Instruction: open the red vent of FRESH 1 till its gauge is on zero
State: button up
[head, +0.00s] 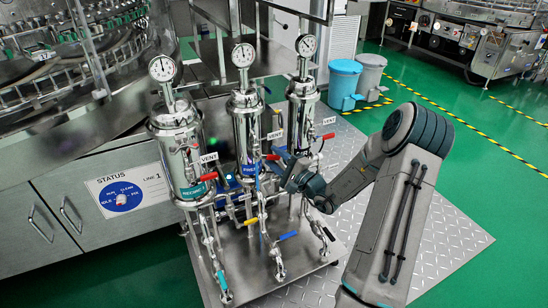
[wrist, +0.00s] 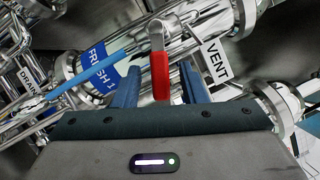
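The FRESH 1 housing (head: 243,125) is the middle of three steel canisters, with a blue label that reads FRESH 1 (wrist: 98,62) in the wrist view. Its round white gauge (head: 243,55) stands on top; the needle is too small to read surely. Its red vent handle (wrist: 160,76) stands upright in the wrist view, beside a white VENT tag (wrist: 214,63); it also shows in the head view (head: 271,157). My gripper (wrist: 160,88) is open, with its blue fingers on either side of the red handle and visible gaps to both. In the head view my gripper (head: 282,168) is at the middle canister's right.
Similar canisters with gauges and red vents stand left (head: 180,150) and right (head: 302,110). Yellow (head: 250,221) and blue (head: 287,235) handles sit on pipes below. A status panel (head: 128,193) is at left. Green floor (head: 470,190) is open at right.

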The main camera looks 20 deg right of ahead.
jog(key=p+v, duration=0.2)
jog(key=v, duration=1.1)
jog(key=shift+p, duration=0.4)
jog(key=shift+f, duration=0.1)
